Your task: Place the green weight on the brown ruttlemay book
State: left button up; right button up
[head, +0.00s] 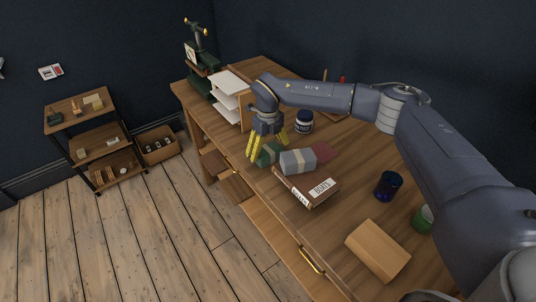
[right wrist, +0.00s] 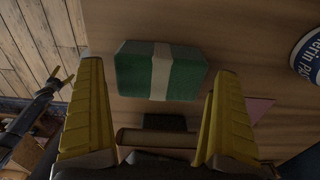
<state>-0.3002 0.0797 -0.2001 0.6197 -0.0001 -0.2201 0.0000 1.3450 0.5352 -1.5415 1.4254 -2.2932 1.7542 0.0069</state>
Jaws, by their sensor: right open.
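The green weight (head: 268,154) is a block with a pale band, on the desk near its front edge. My right gripper (head: 266,144) is above it, pointing down and open. In the right wrist view the green weight (right wrist: 185,75) lies between and just beyond the spread yellow fingers, with no clear contact. A brown book (head: 310,187) with white labels lies flat to the right, near the front edge; its title is too small to read surely.
A grey banded block (head: 298,161) sits between the green weight and the brown book, close to both. A reddish flat item (head: 323,152), dark jar (head: 304,121), blue cup (head: 388,186), green container (head: 423,219) and tan box (head: 377,250) are also on the desk (head: 345,205).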

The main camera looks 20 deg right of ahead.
notch_tip(320, 180, down, 2)
jog(key=shift+f, duration=0.2)
jog(key=shift+r, duration=0.1)
jog(key=c, duration=1.3)
jog(key=shift+c, duration=0.2)
jog(key=shift+r, duration=0.2)
